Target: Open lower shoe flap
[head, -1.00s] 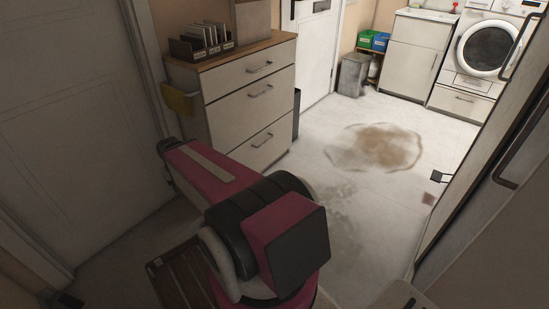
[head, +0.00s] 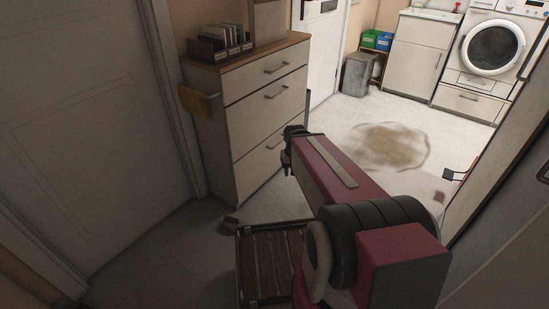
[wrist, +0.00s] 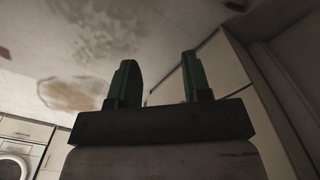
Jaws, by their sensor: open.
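The white shoe cabinet (head: 232,122) with a wooden top stands left of centre in the head view. Its lower flap (head: 254,168) looks shut, and its bar handle (head: 273,143) shows just left of my gripper. My gripper (head: 292,137) overlaps the right part of this front; I cannot tell how far apart they are. In the wrist view my gripper (wrist: 158,80) shows two green fingers apart with nothing held between them. Pale cabinet fronts (wrist: 222,65) show to the right of the fingers, and I cannot tell which they are.
A dark slatted wooden piece (head: 262,262) lies on the floor near my arm. A yellow cloth (head: 198,102) hangs on the cabinet's side. A grey bin (head: 356,72) and a washing machine (head: 493,47) stand at the back. The stained floor (head: 388,147) is open.

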